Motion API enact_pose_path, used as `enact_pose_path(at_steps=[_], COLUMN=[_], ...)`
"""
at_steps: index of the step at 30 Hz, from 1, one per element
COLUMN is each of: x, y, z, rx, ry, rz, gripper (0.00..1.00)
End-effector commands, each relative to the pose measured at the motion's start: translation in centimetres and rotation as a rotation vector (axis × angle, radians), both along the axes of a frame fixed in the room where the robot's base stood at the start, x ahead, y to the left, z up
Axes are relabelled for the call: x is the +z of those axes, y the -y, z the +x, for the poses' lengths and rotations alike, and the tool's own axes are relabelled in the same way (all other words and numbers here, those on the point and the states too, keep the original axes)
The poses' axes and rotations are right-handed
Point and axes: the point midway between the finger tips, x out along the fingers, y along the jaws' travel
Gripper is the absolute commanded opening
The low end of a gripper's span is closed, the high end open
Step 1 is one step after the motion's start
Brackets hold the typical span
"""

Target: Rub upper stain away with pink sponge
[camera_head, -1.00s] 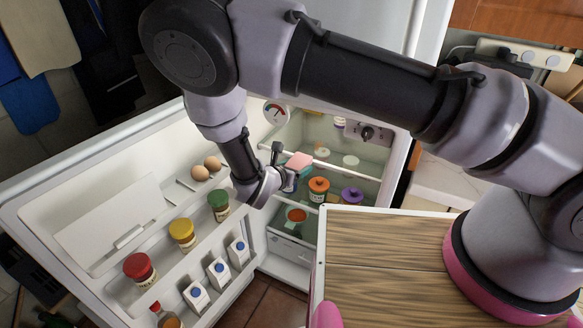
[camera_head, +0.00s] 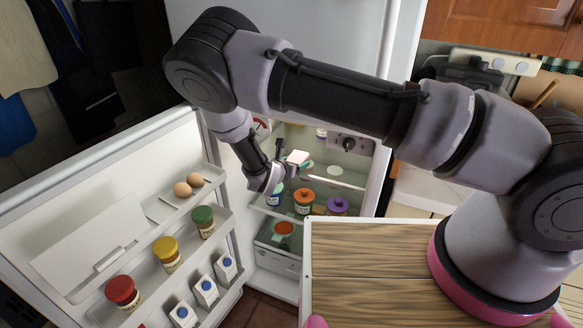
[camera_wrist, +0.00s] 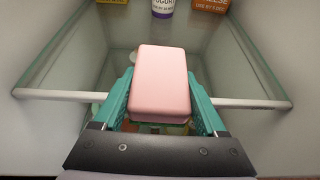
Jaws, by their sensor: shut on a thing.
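The pink sponge (camera_wrist: 160,82) is held between the teal fingers of my gripper (camera_wrist: 160,110) in the wrist view. In the head view the sponge (camera_head: 297,157) shows pale at the tip of my gripper (camera_head: 287,170), inside the open fridge at upper shelf height. My gripper is shut on the sponge, which appears held above the shelf. I cannot make out any stain in either view; the sponge and my arm cover part of the fridge inside.
Jars with an orange lid (camera_head: 304,196) and a purple lid (camera_head: 338,205) stand on a shelf below. The open door (camera_head: 70,205) holds eggs, jars and cartons at left. In the wrist view a yogurt cup (camera_wrist: 163,8) stands beyond the shelf's front edge (camera_wrist: 245,102).

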Motion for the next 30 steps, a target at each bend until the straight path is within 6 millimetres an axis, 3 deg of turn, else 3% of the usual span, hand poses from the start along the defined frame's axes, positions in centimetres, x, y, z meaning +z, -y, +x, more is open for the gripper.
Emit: enact_pose_path(at_steps=[15, 30], x=[-1.4, -1.7], y=[1.9, 2.2], z=[5.2, 6.2], rx=[-0.001, 0.0], ry=[0.0, 0.0], rz=[-0.001, -0.001], gripper=[0.22, 0.22])
